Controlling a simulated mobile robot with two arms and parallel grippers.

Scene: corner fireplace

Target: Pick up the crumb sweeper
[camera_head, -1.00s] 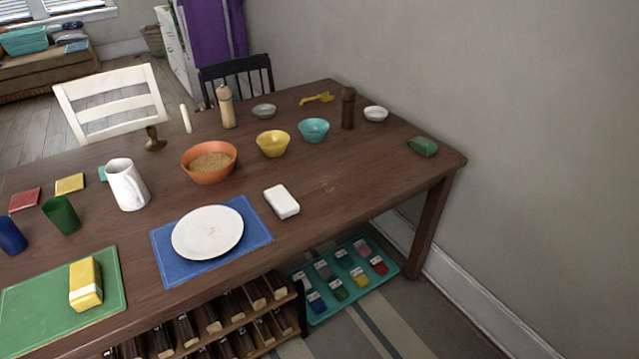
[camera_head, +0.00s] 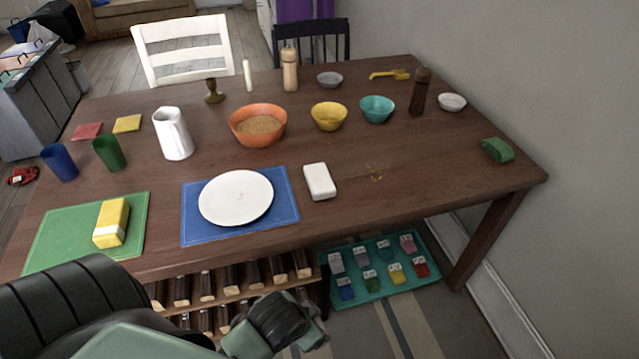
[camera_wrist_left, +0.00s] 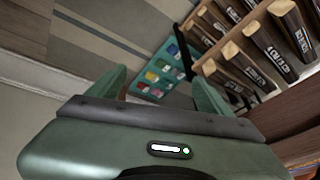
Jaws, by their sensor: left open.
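No object is labelled as the crumb sweeper. A small rounded green object (camera_head: 497,150) lies at the table's right end, and a white rounded block (camera_head: 319,181) lies near the front edge beside crumbs (camera_head: 376,172). I cannot tell for certain which is the sweeper. My left gripper (camera_wrist_left: 157,76) is open and empty, its two green fingers apart in the left wrist view. In the head view my left arm is low in front of the table, below and left of both objects. My right gripper is not in view.
The wooden table (camera_head: 340,218) holds a white plate (camera_head: 237,197) on a blue mat, bowls, a white pitcher (camera_head: 173,134) and a brown mill (camera_head: 419,92). Beneath are a rack of dark-handled items (camera_head: 230,282) and a teal tray (camera_head: 352,297). A wall closes the right side.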

